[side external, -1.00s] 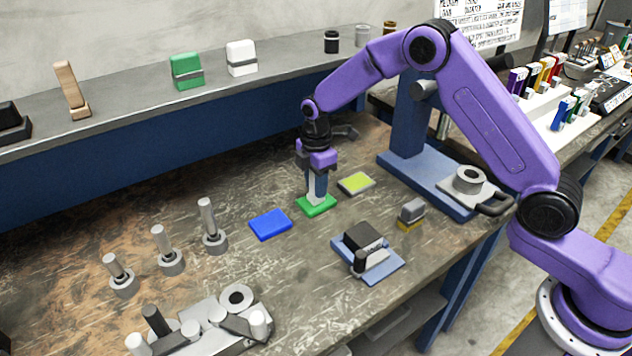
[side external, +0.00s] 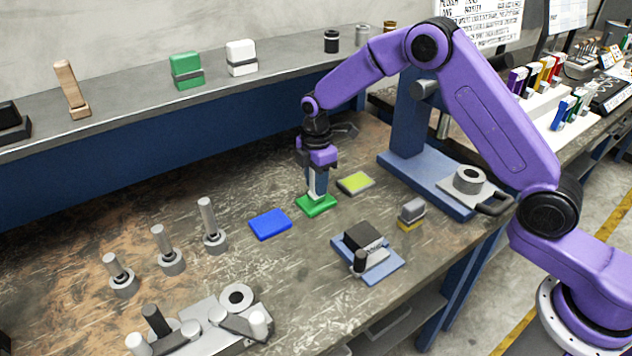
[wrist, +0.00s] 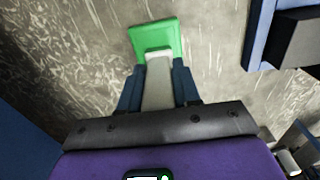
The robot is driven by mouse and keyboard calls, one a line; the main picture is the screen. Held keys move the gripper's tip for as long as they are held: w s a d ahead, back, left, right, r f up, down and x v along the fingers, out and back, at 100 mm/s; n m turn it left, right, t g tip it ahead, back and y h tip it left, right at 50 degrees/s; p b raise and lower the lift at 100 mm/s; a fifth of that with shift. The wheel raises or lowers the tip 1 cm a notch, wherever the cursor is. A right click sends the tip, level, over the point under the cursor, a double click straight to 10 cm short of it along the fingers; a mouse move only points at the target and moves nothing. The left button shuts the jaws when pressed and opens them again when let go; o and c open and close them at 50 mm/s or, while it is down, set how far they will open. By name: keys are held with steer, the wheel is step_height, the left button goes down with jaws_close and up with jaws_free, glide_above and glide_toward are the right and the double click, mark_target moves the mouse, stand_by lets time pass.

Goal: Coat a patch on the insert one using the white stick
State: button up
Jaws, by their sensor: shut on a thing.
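My gripper (side external: 317,182) is shut on a pale white stick (wrist: 158,82) and points down at the bench. In the wrist view the stick lies between the two blue fingers. Its end is at the near edge of a flat green piece (side external: 312,207), which also shows in the wrist view (wrist: 156,35). I cannot tell whether the stick touches it. A flat blue piece (side external: 270,224) lies to the left of the green one, and a yellow-green pad with a grey border (side external: 356,183) lies to its right. No label shows which one is the insert.
A blue base with a black block (side external: 364,238) and a small grey block on yellow (side external: 412,211) stand to the right. Several grey posts (side external: 211,227) stand to the left. A blue microscope stand (side external: 405,120) rises behind.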

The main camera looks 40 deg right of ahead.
steer(key=shift+r, duration=3.2)
steer(key=shift+d, duration=0.1)
